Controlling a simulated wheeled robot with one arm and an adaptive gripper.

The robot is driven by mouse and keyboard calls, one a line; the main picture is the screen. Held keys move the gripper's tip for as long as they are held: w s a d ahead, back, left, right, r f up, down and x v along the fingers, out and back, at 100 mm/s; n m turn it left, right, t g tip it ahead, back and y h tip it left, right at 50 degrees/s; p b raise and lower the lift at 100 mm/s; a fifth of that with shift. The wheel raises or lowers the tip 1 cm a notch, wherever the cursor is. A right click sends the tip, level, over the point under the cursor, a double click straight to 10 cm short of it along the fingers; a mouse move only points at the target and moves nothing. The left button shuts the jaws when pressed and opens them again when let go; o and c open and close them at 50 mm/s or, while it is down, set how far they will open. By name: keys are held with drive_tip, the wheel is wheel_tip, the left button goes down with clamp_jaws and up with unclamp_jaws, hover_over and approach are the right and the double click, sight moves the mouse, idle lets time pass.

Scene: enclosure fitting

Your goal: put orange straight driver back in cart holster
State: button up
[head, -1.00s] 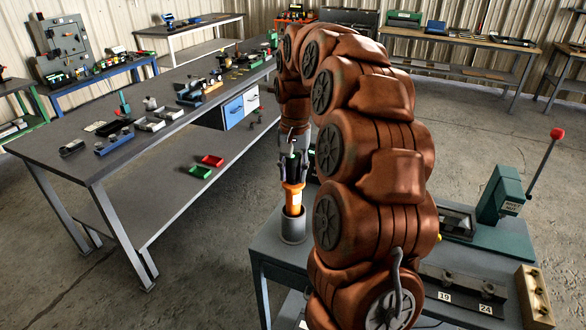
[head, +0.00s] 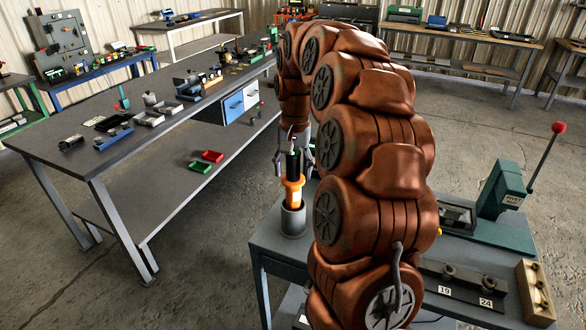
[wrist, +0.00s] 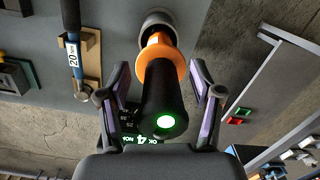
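The orange straight driver (head: 293,190), with a black upper body and an orange collar, stands upright with its lower end inside the grey cup-shaped holster (head: 292,222) at the cart's left corner. In the wrist view the driver (wrist: 165,98) shows a lit green end toward the camera, and its orange part runs into the holster (wrist: 157,20). My gripper (head: 295,158) is above the holster. Its fingers (wrist: 160,80) are open on both sides of the driver's black body, with a visible gap on each side.
The grey cart top (head: 268,240) also carries a green press (head: 503,205) with a red-knobbed lever, a dark strip labelled 19 and 24 (head: 462,287) and a tan block (head: 534,292). A long workbench (head: 75,165) stands to the left, with floor between.

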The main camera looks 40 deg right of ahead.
drive_tip(key=shift+w+d+r, duration=0.1)
drive_tip(key=shift+r, duration=1.9)
drive_tip(key=shift+w+d+r, duration=0.1)
drive_tip(key=shift+d+r, duration=0.05)
drive_tip(key=shift+r, duration=1.85)
drive_tip(key=shift+w+d+r, duration=0.1)
drive_tip(key=shift+r, duration=1.9)
drive_tip(key=shift+s, duration=0.1)
drive_tip(key=s+a+f+n+g, duration=0.1)
drive_tip(key=s+a+f+n, duration=0.35)
drive_tip(key=s+a, duration=0.5)
drive_tip(key=s+a+f+n, duration=0.3)
drive_tip(key=s+a+f, duration=0.2)
drive_tip(key=s+a, duration=0.45)
drive_tip(key=s+a+f+n, duration=0.1)
drive_tip(key=s+a+f, duration=0.1)
drive_tip(key=s+f, duration=0.5)
drive_tip(key=s, duration=0.4)
drive_tip(key=shift+s+h, duration=0.2)
drive_tip(key=shift+h, duration=0.1)
drive_tip(key=shift+a, duration=0.1)
